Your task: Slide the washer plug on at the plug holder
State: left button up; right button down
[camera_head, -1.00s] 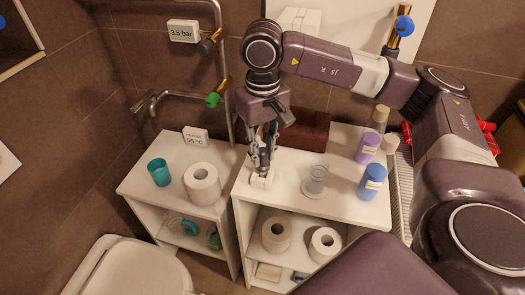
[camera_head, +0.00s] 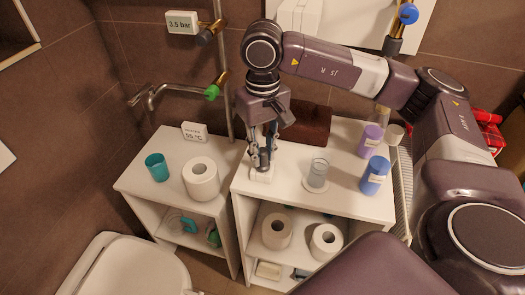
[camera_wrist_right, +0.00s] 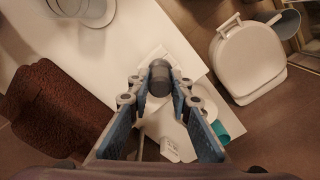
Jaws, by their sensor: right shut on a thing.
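My right gripper (camera_head: 262,150) points down at the front left of the right white cabinet's top. It is shut on a small dark grey plug (camera_wrist_right: 160,76), which shows between the fingers in the wrist view. The white plug holder (camera_head: 261,174) sits on the cabinet top directly under the gripper. It also shows in the wrist view (camera_wrist_right: 152,53) beside the plug. The plug appears at or over the holder, but the fingers and plug hide whether it is seated. My left gripper is out of view.
A clear glass (camera_head: 318,174), a purple bottle (camera_head: 370,141) and a blue bottle (camera_head: 374,176) stand right of the holder. A brown towel (camera_head: 308,125) lies behind. A toilet roll (camera_head: 201,179) and teal cup (camera_head: 157,167) stand on the left cabinet.

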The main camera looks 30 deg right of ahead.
jog(key=shift+f, duration=0.2)
jog(key=c, duration=1.7)
grip_release()
jog(key=shift+r, duration=0.1)
